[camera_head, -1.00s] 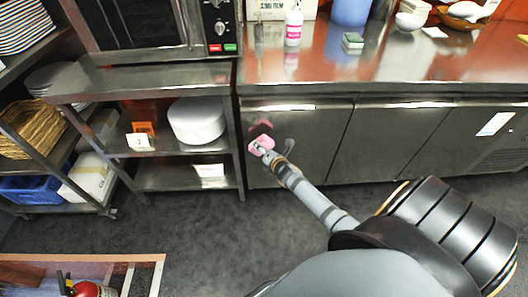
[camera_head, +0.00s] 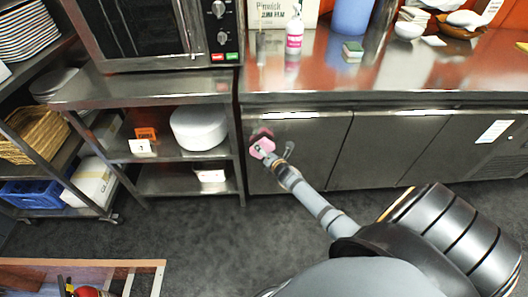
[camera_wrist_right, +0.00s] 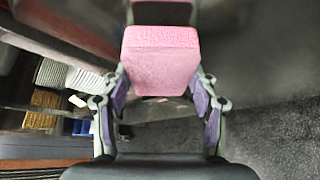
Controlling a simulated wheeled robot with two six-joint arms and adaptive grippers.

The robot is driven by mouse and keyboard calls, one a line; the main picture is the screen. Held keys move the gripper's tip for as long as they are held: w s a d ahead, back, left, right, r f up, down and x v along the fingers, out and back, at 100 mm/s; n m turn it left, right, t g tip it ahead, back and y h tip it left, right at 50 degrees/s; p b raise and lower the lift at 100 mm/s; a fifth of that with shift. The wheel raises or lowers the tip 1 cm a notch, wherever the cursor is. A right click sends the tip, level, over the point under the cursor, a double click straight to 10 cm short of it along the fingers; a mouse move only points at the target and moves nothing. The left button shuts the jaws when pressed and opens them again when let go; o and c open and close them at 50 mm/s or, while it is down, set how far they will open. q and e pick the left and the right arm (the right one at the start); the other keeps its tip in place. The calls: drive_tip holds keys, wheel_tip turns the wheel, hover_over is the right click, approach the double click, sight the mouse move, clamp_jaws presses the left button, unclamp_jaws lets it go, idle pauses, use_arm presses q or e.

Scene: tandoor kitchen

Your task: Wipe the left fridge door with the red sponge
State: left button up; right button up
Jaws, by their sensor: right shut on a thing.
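The red sponge, pinkish in colour (camera_head: 262,147), is held in front of the left part of the left fridge door (camera_head: 322,150). My right gripper (camera_head: 271,157) is shut on it. In the right wrist view the sponge (camera_wrist_right: 160,62) sits between the fingers (camera_wrist_right: 160,104). A pink reflection shows on the steel door close beside the sponge; I cannot tell whether the sponge touches the door. A dull mark or reflection shows on the door right of the gripper. My left gripper is not in view.
The steel counter (camera_head: 410,75) above the doors holds a spray bottle (camera_head: 295,32), a green-topped block (camera_head: 352,49) and bowls. A steel shelf (camera_head: 185,182) with a white round container (camera_head: 200,127) stands left of the fridge. Dark floor (camera_head: 200,230) lies open in front.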

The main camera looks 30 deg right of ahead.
sight(273, 149)
drive_tip(key=shift+w+d+p, duration=0.45)
drive_tip(key=shift+w+p, duration=0.05)
drive_tip(key=shift+w, duration=0.25)
drive_tip(key=shift+s+d+p, duration=0.25)
drive_tip(key=shift+s+d, duration=0.35)
drive_tip(key=shift+d, duration=0.25)
drive_tip(key=shift+s+d+p, duration=0.2)
drive_tip(key=shift+s+d, duration=0.35)
drive_tip(key=shift+d, duration=0.25)
drive_tip(key=shift+w, duration=0.15)
drive_tip(key=shift+w+a, duration=0.5)
drive_tip(key=shift+a, duration=0.4)
drive_tip(key=shift+w+a, duration=0.5)
drive_tip(key=shift+a, duration=0.35)
drive_tip(key=shift+s, duration=0.15)
